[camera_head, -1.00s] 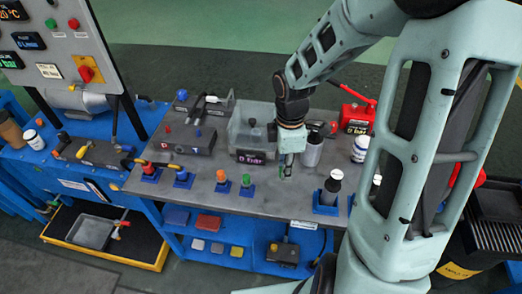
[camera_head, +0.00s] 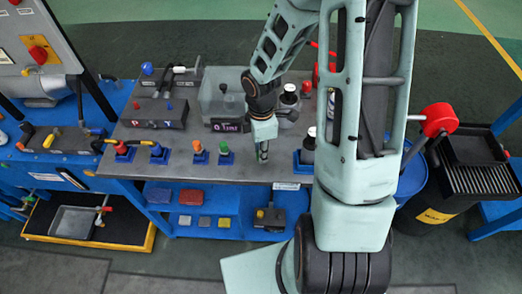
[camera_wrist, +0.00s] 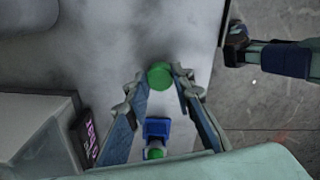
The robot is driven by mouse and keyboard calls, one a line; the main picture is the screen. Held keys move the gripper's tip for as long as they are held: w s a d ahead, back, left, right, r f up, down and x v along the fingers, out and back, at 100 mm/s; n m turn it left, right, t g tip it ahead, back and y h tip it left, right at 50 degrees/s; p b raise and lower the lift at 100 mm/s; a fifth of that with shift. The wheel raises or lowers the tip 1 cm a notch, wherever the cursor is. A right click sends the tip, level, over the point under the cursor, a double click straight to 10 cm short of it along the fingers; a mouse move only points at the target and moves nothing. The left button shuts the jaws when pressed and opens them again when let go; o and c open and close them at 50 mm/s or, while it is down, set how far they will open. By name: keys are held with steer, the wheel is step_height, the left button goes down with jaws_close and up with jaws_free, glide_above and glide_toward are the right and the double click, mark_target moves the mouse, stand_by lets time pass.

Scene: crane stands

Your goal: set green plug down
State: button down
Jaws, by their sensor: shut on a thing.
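My gripper (camera_head: 262,152) is over the grey tabletop, right of the row of plugs in blue holders. In the wrist view my gripper (camera_wrist: 165,75) is closed around a round green plug (camera_wrist: 160,76), which sits between the fingertips. Whether the plug touches the tabletop cannot be told. Another green-topped piece (camera_head: 223,148) stands in a blue holder left of my gripper. That blue holder (camera_wrist: 156,128) also shows between the fingers in the wrist view, farther back from the tips.
A grey bin (camera_head: 222,98) with a lit label stands behind my gripper. An orange plug (camera_head: 197,147) stands in the row to the left. A dark-topped bottle (camera_head: 308,138) stands on a blue base at right. The table's front edge (camera_head: 240,183) is close.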

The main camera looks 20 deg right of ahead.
steer(key=shift+f, duration=0.2)
steer(key=c, duration=1.7)
jaws_free()
steer(key=shift+o, duration=0.2)
steer(key=shift+r, duration=0.1)
step_height(320, 180, up, 12)
steer(key=p, duration=0.2)
steer(key=shift+r, duration=0.15)
